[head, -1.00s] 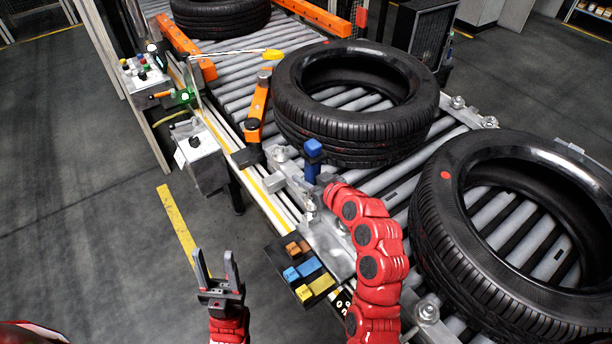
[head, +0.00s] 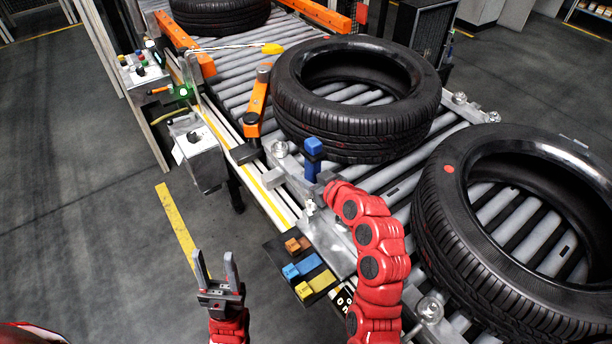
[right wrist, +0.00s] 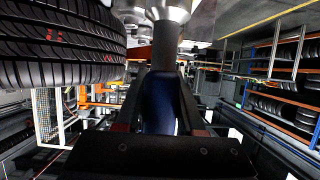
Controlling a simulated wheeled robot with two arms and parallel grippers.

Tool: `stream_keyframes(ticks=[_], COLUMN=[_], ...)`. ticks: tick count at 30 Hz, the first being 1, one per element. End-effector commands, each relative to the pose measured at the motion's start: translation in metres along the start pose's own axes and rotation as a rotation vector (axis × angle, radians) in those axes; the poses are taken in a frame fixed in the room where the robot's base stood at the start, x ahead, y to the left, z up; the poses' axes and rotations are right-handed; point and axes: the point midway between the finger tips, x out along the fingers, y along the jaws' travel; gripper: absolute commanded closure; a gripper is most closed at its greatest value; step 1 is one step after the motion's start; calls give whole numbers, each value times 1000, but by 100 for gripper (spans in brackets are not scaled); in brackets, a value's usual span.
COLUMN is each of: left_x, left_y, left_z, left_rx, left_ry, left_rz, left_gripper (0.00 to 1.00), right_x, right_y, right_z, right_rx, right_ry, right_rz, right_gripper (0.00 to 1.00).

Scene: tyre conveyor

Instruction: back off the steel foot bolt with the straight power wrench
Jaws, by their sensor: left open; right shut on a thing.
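The blue straight power wrench (head: 312,147) stands roughly upright at the near side rail of the conveyor. My right gripper (right wrist: 160,105) is shut on it; its blue body (right wrist: 158,100) shows between the fingers. In the head view my red right arm partly covers this grip. In the right wrist view a round steel part (right wrist: 168,13) lies at the wrench's far end; I cannot tell whether it is the wrench's socket or the foot bolt. A steel bolt (head: 280,148) shows on the rail left of the wrench. My left gripper (head: 217,272) is open and empty over the floor.
Tyres lie on the rollers, one behind the wrench (head: 350,125) and one at the right (head: 455,235). A dark tray (head: 283,255) with orange, blue and yellow pieces sits beside the rail. An orange arm (head: 258,105) and a control box (head: 195,150) stand left.

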Motion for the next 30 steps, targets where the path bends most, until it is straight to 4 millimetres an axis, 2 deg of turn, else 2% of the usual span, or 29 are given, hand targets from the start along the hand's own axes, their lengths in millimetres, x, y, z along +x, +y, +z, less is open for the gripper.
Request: stream_keyframes(ticks=[30], left_x=[-8], left_y=[0], left_z=[1], left_rx=[0], left_ry=[0], left_rz=[0], left_gripper=[50], right_x=[0], right_y=[0], right_z=[-2], right_rx=[0], right_ry=[4], right_rz=[0], right_gripper=[100])
